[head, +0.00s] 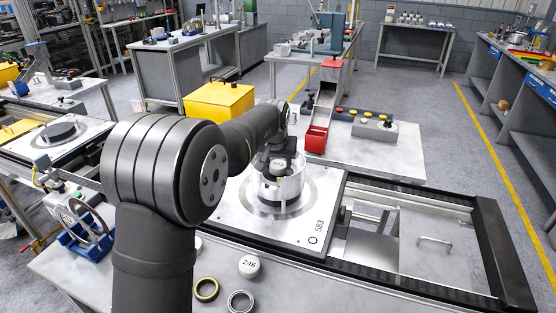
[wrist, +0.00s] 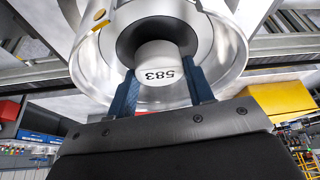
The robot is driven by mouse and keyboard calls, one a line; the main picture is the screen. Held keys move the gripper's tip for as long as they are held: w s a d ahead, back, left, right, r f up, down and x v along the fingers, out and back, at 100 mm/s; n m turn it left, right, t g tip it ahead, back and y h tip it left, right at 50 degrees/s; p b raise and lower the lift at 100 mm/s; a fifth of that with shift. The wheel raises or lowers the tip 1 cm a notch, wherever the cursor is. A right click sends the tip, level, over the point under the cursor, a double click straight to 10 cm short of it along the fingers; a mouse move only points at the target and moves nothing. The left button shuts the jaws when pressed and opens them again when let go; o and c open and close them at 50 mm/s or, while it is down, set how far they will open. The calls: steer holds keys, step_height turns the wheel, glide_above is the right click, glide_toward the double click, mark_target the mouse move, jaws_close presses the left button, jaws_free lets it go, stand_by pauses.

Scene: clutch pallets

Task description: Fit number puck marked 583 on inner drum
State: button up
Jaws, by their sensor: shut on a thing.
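The white number puck marked 583 (wrist: 160,78) is between the two blue fingers of my gripper (wrist: 162,84), its number upside down in the wrist view. My gripper is shut on it. Behind the puck is a dark round hub inside a shiny metal drum (wrist: 225,50); I cannot tell whether the puck touches the hub. In the head view the drum (head: 290,190) stands on a metal pallet (head: 315,190) marked 583. There my gripper (head: 278,160) is at the drum's top, and the puck's top shows there too, small.
A puck marked 246 (head: 249,267) lies on the front bench with a yellowish ring (head: 206,290) and a grey ring (head: 241,301). A black-railed frame (head: 420,190) extends right of the pallet. A red bin (head: 316,139) and a button box (head: 374,128) stand behind.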

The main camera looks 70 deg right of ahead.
steer(key=o, duration=0.9)
steer(key=shift+o, duration=0.2)
steer(key=shift+r, duration=0.25)
steer(key=w+v, duration=0.1)
steer(key=v, duration=1.1)
steer(key=shift+s+r, duration=0.35)
steer(key=shift+s, duration=0.2)
steer(key=shift+d, duration=0.1)
